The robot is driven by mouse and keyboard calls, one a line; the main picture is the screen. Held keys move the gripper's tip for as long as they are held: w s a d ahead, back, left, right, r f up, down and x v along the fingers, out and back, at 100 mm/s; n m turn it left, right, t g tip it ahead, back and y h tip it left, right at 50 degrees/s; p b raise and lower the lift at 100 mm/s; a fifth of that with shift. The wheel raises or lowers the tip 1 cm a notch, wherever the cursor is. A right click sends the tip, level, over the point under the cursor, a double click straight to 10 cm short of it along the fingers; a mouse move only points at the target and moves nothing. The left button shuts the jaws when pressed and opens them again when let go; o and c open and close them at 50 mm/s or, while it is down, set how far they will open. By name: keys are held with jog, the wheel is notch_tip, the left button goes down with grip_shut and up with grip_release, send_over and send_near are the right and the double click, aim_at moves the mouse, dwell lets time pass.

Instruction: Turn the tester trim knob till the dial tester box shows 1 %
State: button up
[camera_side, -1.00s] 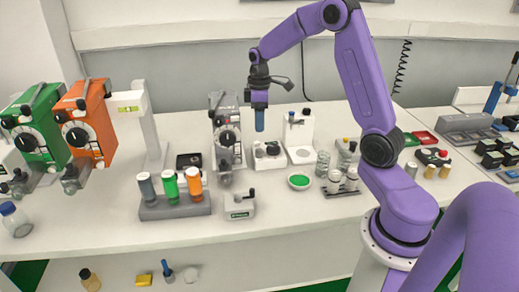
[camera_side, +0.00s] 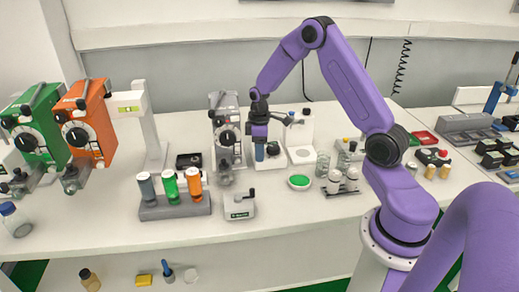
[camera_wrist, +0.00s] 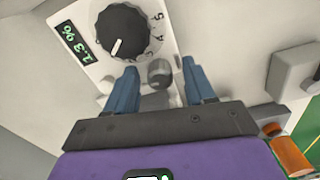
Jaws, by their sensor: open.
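The dial tester box (camera_wrist: 85,68) is white. It shows a small dark display (camera_wrist: 71,40) with green digits, rotated in the wrist view, that seem to read 1.3 %. A large black dial (camera_wrist: 124,32) with a white pointer and printed numbers sits beside the display. A short grey knob (camera_wrist: 160,73), seemingly the trim knob, stands by the dial. My gripper (camera_wrist: 157,84) is open, its blue fingers on either side of this knob; I cannot tell whether they touch it. In the side view my gripper (camera_side: 260,158) points down at the white box (camera_side: 268,166) and partly hides it.
A grey vaporizer (camera_side: 226,135) stands close left of my gripper, and a white stand (camera_side: 301,154) close right. In front are a green-topped dish (camera_side: 299,182), a small crank box (camera_side: 240,205) and a rack (camera_side: 175,208) of coloured bottles.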

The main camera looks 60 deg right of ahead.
grip_shut()
jog(key=shift+m, duration=0.4)
jog(key=m, duration=0.4)
jog(key=shift+m, duration=2.9)
grip_release()
jog(key=shift+r, duration=0.15)
